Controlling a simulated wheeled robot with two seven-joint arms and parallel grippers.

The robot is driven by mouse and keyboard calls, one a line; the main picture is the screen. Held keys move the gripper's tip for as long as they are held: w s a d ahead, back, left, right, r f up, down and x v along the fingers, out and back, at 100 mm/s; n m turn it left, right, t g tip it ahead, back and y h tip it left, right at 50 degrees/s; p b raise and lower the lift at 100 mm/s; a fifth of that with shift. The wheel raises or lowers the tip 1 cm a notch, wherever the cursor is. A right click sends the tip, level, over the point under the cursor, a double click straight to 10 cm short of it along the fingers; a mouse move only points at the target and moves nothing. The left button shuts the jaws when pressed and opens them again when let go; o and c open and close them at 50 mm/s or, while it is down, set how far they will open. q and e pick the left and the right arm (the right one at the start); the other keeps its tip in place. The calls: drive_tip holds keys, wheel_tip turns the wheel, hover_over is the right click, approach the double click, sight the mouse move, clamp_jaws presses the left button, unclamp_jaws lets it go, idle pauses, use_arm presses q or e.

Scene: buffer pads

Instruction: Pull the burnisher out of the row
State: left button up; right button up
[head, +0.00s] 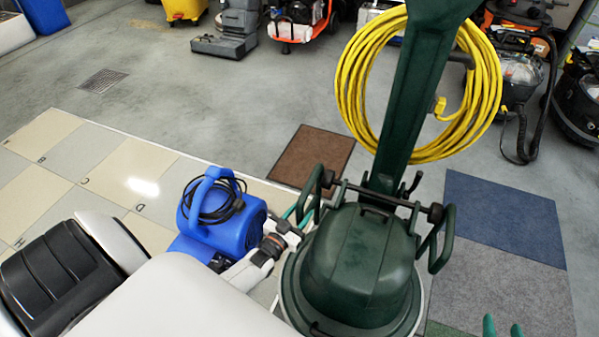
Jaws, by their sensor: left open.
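The burnisher (362,262) is a dark green floor machine with a domed body, an upright green column and a looped handle on each side. A coiled yellow cable (352,95) hangs on its column. My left gripper (300,214) is open, at the lower end of the burnisher's left looped handle (311,190). Whether its fingers stand around the handle or beside it, I cannot tell. My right gripper (503,329) shows only as two green fingertips at the bottom edge, apart and empty, to the right of the burnisher.
A blue blower (232,232) with a black cord stands close left of my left gripper. A brown mat (312,158) lies behind the burnisher, and blue (505,215) and grey (500,285) mats lie right. Several machines line the back.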

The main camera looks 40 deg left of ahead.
use_arm(q)
drive_tip(key=shift+s, duration=0.5)
drive_tip(key=s+p, duration=0.2)
drive_tip(key=s, duration=0.9)
drive_tip(key=shift+d, duration=0.2)
use_arm(e)
drive_tip(key=s+d+f+g+h, duration=0.1)
drive_tip(key=s+d+f+g, duration=0.2)
drive_tip(key=s+f+g, duration=0.3)
drive_tip(key=s, duration=0.3)
drive_tip(key=shift+d+g+h, duration=0.15)
drive_tip(key=shift+g+h, duration=0.25)
